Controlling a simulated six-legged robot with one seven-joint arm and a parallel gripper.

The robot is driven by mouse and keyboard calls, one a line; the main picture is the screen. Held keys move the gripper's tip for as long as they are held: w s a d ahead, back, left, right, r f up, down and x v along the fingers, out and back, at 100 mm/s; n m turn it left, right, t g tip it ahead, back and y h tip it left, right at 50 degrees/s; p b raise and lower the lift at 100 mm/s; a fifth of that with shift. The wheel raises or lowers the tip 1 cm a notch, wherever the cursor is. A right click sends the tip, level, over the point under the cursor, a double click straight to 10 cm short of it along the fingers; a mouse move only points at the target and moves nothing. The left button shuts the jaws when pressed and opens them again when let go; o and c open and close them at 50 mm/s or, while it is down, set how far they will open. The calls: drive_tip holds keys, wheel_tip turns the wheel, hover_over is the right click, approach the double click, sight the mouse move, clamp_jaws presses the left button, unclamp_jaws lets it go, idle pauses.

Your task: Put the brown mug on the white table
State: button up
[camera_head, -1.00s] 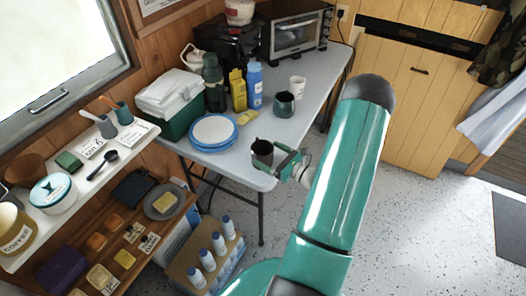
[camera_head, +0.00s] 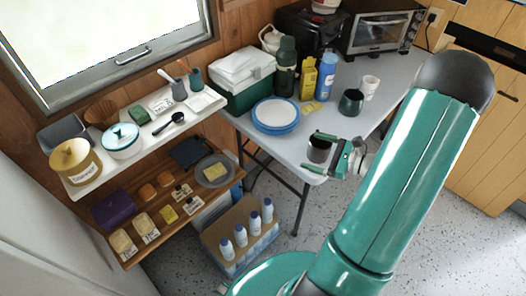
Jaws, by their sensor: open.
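The brown mug (camera_head: 319,151), dark in this light, stands upright at the near corner of the white table (camera_head: 345,134). My gripper (camera_head: 313,152) reaches in from the right with its green fingers apart, one on the far side of the mug and one on the near side. The mug appears between the fingers, and I cannot tell whether either touches it. A second dark grey-green mug (camera_head: 351,102) and a white cup (camera_head: 369,87) stand farther back on the table.
Blue-rimmed plates (camera_head: 275,115), a green cooler (camera_head: 243,83), a flask, bottles and a toaster oven (camera_head: 382,30) crowd the table's left and back. A shelf unit (camera_head: 147,152) with containers stands at left. A crate of bottles (camera_head: 240,236) is on the floor below.

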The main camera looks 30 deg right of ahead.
drive_tip(key=s+a+r+n+g+h, duration=0.1)
drive_tip(key=a+r+n+g, duration=0.4)
drive_tip(key=a+n, duration=0.3)
drive_tip(key=s+a+r+n+g, duration=0.2)
drive_tip(key=a+r+n+g, duration=0.4)
drive_tip(key=a, duration=0.4)
drive_tip(key=s+a+r+n+t+h, duration=0.1)
drive_tip(key=s+a+r+n+h, duration=0.2)
drive_tip(key=r+n, duration=0.3)
drive_tip(key=s+a+r+n+t+h, duration=0.2)
drive_tip(key=s+r+n+h, duration=0.1)
drive_tip(key=r+n+h, duration=0.2)
drive_tip(key=shift+s+a+r+n+h, duration=0.3)
drive_tip(key=shift+s+a+r+n, duration=0.1)
drive_tip(key=shift+n, duration=0.3)
